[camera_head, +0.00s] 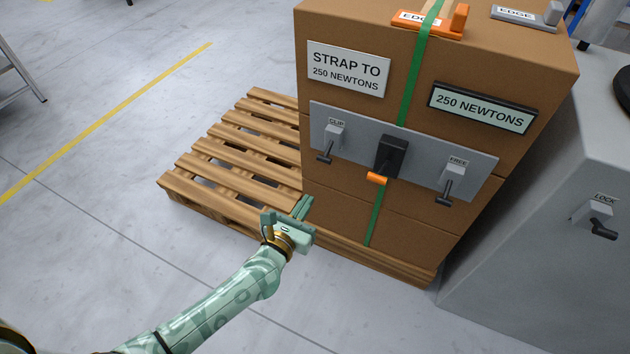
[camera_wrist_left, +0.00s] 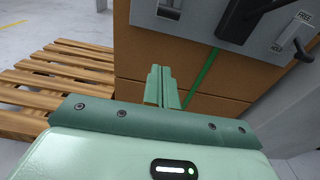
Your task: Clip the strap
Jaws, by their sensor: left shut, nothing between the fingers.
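A green strap (camera_head: 411,86) runs down the front of a cardboard box (camera_head: 330,150); it also shows in the left wrist view (camera_wrist_left: 204,72). A grey panel (camera_head: 415,172) on the box carries a lever marked CLIP (camera_head: 325,152) at left, a black tensioner with an orange handle (camera_head: 377,179) over the strap, and a lever marked FREE (camera_head: 446,192) at right. The CLIP and FREE handles point downward. My left gripper (camera_head: 303,206) is shut and empty, in front of the box's lower left, below the CLIP lever and apart from it. My right gripper is not in view.
The box stands on a wooden pallet (camera_head: 205,183). Signs read STRAP TO 250 NEWTONS (camera_head: 347,69) and 250 NEWTONS (camera_head: 481,108). An orange edge piece (camera_head: 428,24) sits under the strap on top. A grey cabinet (camera_head: 530,245) with a LOCK lever (camera_head: 598,219) stands at right.

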